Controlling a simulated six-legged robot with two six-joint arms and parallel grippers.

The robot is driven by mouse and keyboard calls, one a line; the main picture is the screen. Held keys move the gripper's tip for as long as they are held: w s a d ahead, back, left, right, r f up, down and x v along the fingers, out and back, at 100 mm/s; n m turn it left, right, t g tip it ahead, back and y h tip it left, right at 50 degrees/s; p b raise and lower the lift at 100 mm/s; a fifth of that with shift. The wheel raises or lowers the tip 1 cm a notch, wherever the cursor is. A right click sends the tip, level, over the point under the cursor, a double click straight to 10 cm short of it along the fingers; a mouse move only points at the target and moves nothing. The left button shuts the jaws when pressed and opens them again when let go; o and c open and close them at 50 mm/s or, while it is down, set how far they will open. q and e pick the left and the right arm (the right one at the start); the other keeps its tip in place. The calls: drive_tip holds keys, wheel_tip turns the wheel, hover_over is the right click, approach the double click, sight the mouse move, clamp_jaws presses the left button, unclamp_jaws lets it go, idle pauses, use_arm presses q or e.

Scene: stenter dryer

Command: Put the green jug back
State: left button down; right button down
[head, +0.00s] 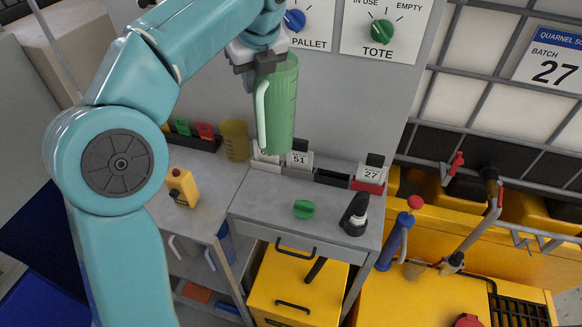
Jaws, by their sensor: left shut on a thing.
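The green jug (280,105) is translucent and tall, with a pale green handle on its left side. It hangs roughly upright, slightly tilted, in front of the grey panel at the upper middle of the head view. My left gripper (262,62) is shut on the jug near its top. The jug appears to be held above the grey benches; its exact height is hard to tell. My right gripper is not in view.
A yellowish cup (235,141) and a yellow device (182,187) stand on the left bench. A blue jug (226,243) is on the shelf below. The small grey table (270,205) carries a green knob (303,209) and a black handheld device (355,215). Yellow equipment (400,295) stands right.

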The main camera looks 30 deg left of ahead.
use_arm(q)
wheel_tip(320, 180, down, 13)
drive_tip(key=shift+s+r+b, duration=0.15)
drive_tip(key=shift+r+b, duration=0.05)
drive_tip(key=shift+b, duration=0.65)
wheel_tip(320, 180, down, 5)
drive_tip(key=shift+r, duration=0.2)
drive_tip(key=shift+f, duration=0.25)
drive_tip(key=shift+s+d, duration=0.1)
